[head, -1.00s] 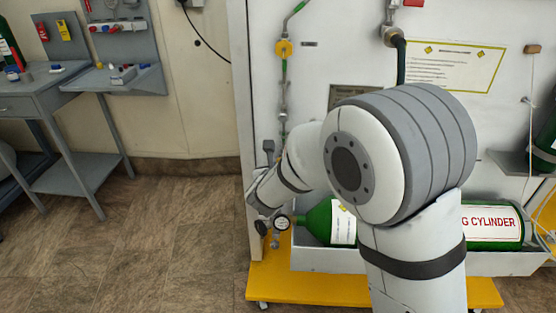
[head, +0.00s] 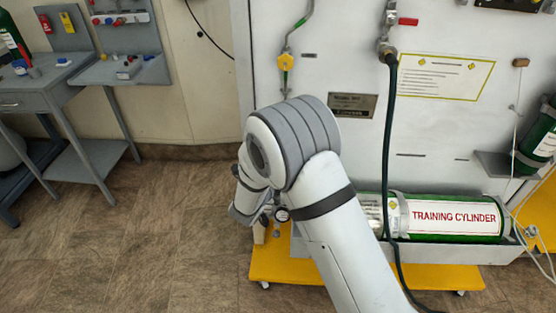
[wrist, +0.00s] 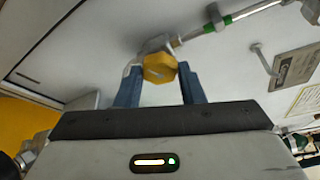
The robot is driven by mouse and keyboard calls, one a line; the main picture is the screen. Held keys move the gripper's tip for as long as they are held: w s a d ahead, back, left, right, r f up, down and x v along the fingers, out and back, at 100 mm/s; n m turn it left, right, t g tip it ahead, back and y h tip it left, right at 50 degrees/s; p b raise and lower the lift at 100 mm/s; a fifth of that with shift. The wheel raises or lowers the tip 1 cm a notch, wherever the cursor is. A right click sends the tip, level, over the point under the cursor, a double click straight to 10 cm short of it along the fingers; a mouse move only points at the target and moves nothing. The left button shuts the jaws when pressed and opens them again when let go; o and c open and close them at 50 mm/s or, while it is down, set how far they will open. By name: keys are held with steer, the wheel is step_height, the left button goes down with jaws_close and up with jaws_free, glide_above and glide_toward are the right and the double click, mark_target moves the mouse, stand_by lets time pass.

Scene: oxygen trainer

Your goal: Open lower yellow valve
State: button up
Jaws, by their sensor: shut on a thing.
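In the wrist view, a yellow valve knob (wrist: 160,67) sits on a metal pipe fitting against the pale panel. My gripper (wrist: 159,84) has its two blue fingers on either side of this knob and is shut on it. In the head view my own arm hides the gripper and this knob. Another yellow valve (head: 286,61) shows higher on the panel's left pipe, above my arm. From the head view alone I cannot tell how the held knob is turned.
A green training cylinder (head: 456,218) lies in a tray on the yellow base (head: 262,265). A dark hose (head: 389,130) hangs down the panel front to the floor. A grey side table (head: 70,100) stands at left. The floor between is clear.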

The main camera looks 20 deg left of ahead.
steer(key=shift+a+n+p, duration=0.1)
steer(key=shift+n+p, duration=0.25)
steer(key=shift+n, duration=0.25)
steer(key=shift+t, duration=0.3)
steer(key=o, duration=1)
steer(key=shift+f, duration=0.1)
steer(key=shift+s, duration=0.1)
steer(key=shift+f, duration=0.1)
